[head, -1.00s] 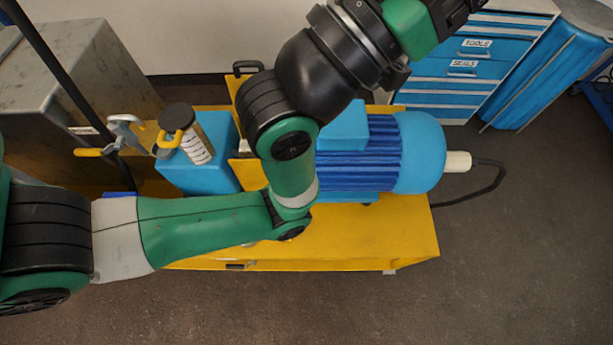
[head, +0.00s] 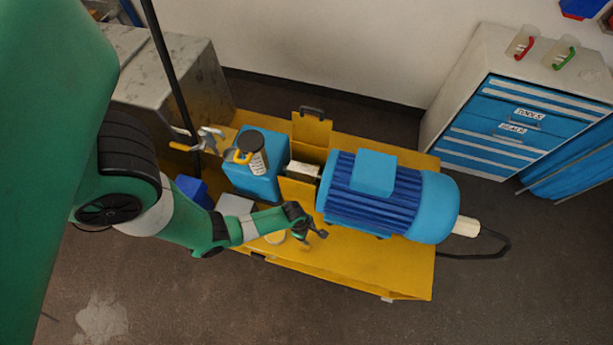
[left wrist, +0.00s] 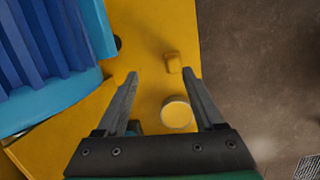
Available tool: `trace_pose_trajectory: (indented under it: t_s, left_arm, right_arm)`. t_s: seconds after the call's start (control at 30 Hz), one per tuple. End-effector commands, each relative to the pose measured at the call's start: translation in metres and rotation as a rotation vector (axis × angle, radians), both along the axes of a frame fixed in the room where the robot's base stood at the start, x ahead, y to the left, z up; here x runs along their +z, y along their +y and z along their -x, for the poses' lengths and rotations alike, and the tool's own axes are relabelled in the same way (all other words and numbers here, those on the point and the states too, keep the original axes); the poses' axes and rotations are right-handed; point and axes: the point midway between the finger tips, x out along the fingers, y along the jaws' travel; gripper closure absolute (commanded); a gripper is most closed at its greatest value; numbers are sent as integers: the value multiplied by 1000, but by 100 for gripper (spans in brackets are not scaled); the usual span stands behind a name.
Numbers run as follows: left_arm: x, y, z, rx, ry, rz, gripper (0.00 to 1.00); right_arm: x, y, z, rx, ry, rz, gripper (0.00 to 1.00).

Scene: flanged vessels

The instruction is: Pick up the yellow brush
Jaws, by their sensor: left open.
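My left gripper (head: 314,234) is low over the front of the yellow platform (head: 370,270), below the blue motor's left end. In the left wrist view, the left gripper (left wrist: 165,82) is open with nothing between its fingertips. A small yellow lump (left wrist: 174,62) lies on the yellow platform just beyond the fingertips, nearer the right finger. A round yellow-topped disc with a pale rim (left wrist: 178,113) lies below it, between the fingers; it also shows in the head view (head: 275,238). I cannot tell whether either is the yellow brush. The right gripper is not in view.
The blue motor (head: 372,205) stands close beside the gripper. A blue box (head: 250,185) carries a dark-topped cylinder (head: 250,150). A grey clamp-like tool with a yellow handle (head: 180,147) is left of it. The floor in front is clear.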

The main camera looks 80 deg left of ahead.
Motion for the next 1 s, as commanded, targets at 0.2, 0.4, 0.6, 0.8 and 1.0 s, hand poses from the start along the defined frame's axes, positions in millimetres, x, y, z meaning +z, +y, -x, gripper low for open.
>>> trace_pose_trajectory:
  t_s: [0.2,0.4,0.6,0.8,1.0]
  left_arm:
    - [-17,-11,35,107,72,45,30]
    - [-38,-11,31,103,68,44,30]
    - [-74,-13,25,100,67,43,30]
    - [-80,-13,23,102,66,42,30]
    - [-103,-12,19,101,67,43,30]
  right_arm:
    - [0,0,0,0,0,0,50]
    - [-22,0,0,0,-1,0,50]
    - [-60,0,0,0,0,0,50]
    - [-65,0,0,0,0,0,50]
    - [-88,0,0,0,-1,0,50]
